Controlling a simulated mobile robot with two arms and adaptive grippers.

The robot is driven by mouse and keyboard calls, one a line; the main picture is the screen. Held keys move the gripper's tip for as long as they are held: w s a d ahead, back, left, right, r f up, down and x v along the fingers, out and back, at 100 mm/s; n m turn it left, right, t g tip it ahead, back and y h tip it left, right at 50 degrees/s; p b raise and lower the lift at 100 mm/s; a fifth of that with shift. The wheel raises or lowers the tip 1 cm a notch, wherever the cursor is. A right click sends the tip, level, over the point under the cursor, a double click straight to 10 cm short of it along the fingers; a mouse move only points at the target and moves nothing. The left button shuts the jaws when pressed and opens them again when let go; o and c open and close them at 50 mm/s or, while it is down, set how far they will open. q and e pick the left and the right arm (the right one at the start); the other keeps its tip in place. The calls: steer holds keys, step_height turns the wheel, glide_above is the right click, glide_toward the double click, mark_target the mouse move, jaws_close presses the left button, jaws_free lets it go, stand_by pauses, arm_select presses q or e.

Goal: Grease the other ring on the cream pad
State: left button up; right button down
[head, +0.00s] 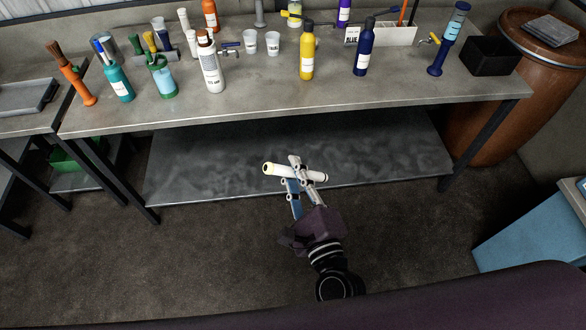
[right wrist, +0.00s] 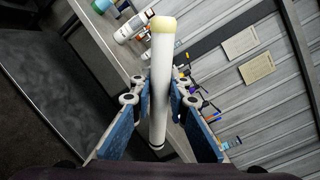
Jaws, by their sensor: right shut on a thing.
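My right gripper (head: 302,177) is shut on a white tube (head: 281,169) with a pale yellow end, held above the floor in front of the bench. In the right wrist view the tube (right wrist: 162,65) stands between the two blue-padded fingers, its yellow end pointing away from my palm. I cannot make out a ring or a cream pad in either view. My left gripper is not in view.
The grey bench (head: 270,90) holds a white bottle (head: 210,66), a yellow bottle (head: 307,55), a dark blue bottle (head: 363,50), white cups (head: 273,43), a teal brush holder (head: 118,82) and a black bin (head: 489,56). A brown barrel (head: 540,60) stands right. The bench's front strip is clear.

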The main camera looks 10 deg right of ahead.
steer(key=m, duration=1)
steer(key=shift+b, duration=0.4)
